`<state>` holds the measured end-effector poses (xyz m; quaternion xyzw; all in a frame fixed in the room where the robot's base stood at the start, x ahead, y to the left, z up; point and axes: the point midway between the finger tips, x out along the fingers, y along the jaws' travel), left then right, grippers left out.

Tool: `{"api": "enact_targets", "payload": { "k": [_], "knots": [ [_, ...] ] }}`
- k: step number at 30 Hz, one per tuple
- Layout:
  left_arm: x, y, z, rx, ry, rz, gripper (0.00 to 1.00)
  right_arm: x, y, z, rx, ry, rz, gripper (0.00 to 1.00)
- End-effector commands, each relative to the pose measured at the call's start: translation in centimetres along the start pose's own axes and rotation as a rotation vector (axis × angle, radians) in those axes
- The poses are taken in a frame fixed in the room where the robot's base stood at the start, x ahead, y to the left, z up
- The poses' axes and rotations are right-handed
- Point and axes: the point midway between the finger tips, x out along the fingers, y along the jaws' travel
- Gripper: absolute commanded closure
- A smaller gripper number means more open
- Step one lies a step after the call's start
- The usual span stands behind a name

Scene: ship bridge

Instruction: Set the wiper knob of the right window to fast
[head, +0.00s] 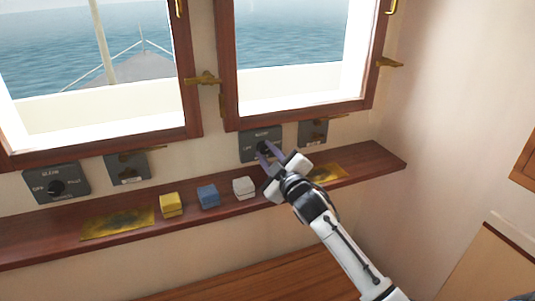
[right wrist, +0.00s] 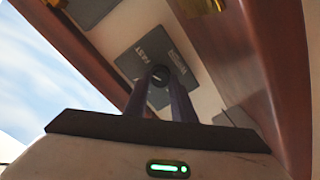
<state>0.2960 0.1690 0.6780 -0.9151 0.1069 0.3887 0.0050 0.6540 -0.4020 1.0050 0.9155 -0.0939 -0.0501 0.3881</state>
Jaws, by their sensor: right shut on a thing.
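The right window's wiper panel (head: 247,152) is a dark grey plate below the right window, with OFF at its left and SLOW at its top. The panel also shows in the right wrist view (right wrist: 128,61), where FAST is readable beside the knob. The black round wiper knob (right wrist: 157,76) sits between the fingertips of my right gripper (right wrist: 159,84), which is shut on it. In the head view, my right gripper (head: 264,151) hides most of the knob and the FAST side. I cannot tell clearly where the knob points. My left gripper is not in view.
A wooden shelf (head: 385,160) runs below the windows. On it are a yellow block (head: 171,205), a blue block (head: 208,196), a white block (head: 243,188) and flat yellow sheets. The left window's wiper panel (head: 72,173) is at the far left. Brass latches flank the windows.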

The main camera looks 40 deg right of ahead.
Motion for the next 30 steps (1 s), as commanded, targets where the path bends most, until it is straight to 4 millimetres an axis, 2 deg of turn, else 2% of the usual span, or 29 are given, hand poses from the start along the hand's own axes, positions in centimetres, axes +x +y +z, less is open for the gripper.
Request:
{"api": "enact_targets", "payload": {
  "k": [3, 4, 6, 7, 15, 19, 23, 30],
  "knots": [
    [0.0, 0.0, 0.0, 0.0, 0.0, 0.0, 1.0, 0.0, -0.2, 0.1, 0.003, -0.002, -0.003, 0.99],
    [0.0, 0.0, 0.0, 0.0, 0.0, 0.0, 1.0, 0.0, -0.2, 0.1, 0.003, -0.002, -0.003, 0.72],
    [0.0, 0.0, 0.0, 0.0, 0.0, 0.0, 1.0, 0.0, -0.2, 0.1, 0.002, -0.002, -0.003, 0.6],
    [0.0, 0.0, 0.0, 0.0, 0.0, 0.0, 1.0, 0.0, -0.1, 0.1, 0.002, -0.002, -0.003, 0.58],
    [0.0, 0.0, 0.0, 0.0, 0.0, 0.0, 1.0, -0.1, -0.1, 0.0, 0.0, -0.001, -0.001, 0.58],
    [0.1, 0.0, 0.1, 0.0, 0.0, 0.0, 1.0, -0.8, -0.1, 0.1, 0.0, -0.001, -0.001, 0.58],
    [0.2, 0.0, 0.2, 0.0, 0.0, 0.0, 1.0, -2.8, -0.2, 0.1, 0.0, 0.0, -0.002, 0.58],
    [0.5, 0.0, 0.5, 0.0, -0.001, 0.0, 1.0, -7.5, -0.2, 0.2, 0.001, -0.002, -0.003, 0.58]
  ]
}}
